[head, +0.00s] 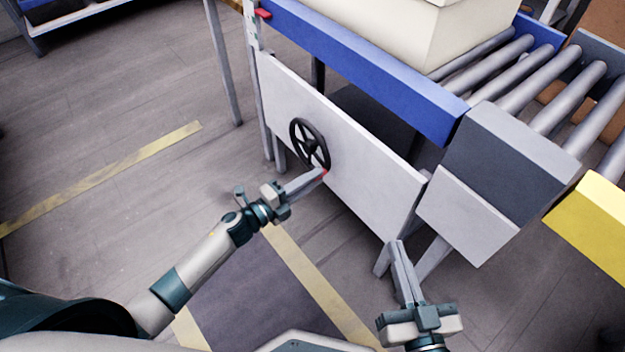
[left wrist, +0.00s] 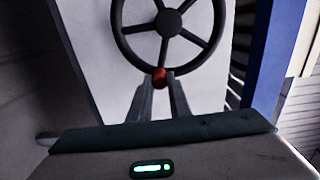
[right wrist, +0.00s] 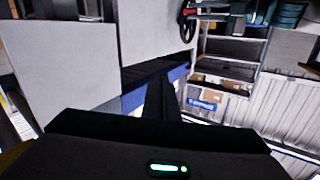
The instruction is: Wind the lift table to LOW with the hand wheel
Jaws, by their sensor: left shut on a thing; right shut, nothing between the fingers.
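The black spoked hand wheel (head: 311,146) is on the pale front panel (head: 350,165) below the lift table's blue edge (head: 370,75). It also shows in the left wrist view (left wrist: 169,22). Its red handle knob (left wrist: 160,77) is at the bottom of the rim. My left gripper (head: 322,173) is shut on this knob; the fingers partly hide it in the head view. A red pointer (head: 263,14) sits by the marked post at the table's left end; its reading is too small to tell. My right gripper (head: 397,245) is shut and empty, right of the panel.
A cream box (head: 430,30) stands on the table. Grey rollers (head: 525,75) continue to the right, by a grey block (head: 510,160) and a yellow part (head: 595,220). Yellow tape (head: 105,175) marks the floor. The floor left of the panel is clear.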

